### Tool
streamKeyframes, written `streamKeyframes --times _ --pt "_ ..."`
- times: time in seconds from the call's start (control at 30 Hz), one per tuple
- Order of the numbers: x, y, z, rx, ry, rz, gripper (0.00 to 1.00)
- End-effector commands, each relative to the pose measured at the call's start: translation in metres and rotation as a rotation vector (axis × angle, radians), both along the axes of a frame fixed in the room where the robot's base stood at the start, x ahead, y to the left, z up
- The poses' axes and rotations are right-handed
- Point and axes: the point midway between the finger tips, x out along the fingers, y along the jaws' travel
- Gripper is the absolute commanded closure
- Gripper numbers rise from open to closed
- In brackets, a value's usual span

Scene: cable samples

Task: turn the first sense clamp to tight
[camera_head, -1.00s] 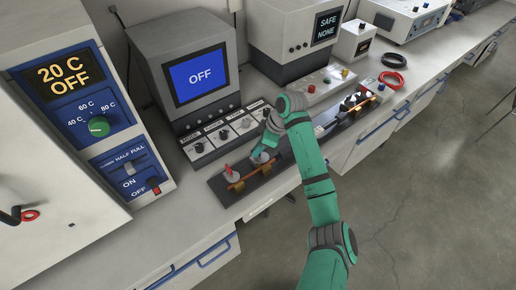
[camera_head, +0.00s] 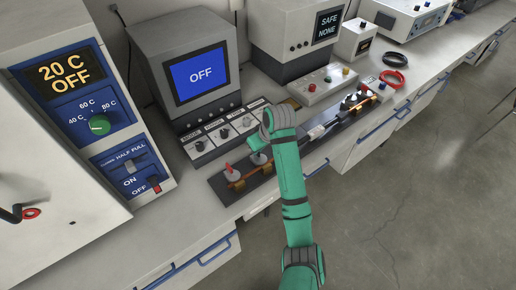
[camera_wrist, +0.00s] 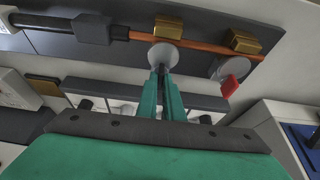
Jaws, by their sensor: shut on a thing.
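The sample board (camera_head: 219,189) is a dark strip on the bench, with a copper-coloured rod (camera_wrist: 205,47) along it. Two brass blocks sit on the rod, each beside a round grey knob. My gripper (camera_wrist: 164,72) is shut on one grey knob (camera_wrist: 165,55), next to the middle brass block (camera_wrist: 168,28); this knob also shows in the head view (camera_head: 259,157). The other knob (camera_wrist: 221,68) has a red handle (camera_wrist: 230,88), which stands at the board's left in the head view (camera_head: 229,169). My fingers hide part of the held knob. No labels show which clamp is first.
A monitor reading OFF (camera_head: 200,73) stands behind the board, with a row of labelled dials (camera_head: 222,133) in front. A heater cabinet (camera_head: 70,110) is at the left. The bench's front edge is close to the board.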

Motion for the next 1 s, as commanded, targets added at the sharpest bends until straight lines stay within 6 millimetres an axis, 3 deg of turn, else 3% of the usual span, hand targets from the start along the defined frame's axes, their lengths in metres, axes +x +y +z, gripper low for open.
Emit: streamKeyframes --times 0.53,0.63,1.0 --pt "0.0012 -0.0009 0.0013 -0.001 -0.004 -0.028 1.0" --pt "0.0013 -0.0008 0.0013 0.0 -0.005 -0.028 0.74" --pt "-0.0002 -0.0008 0.0037 0.0 -0.002 -0.025 0.74"
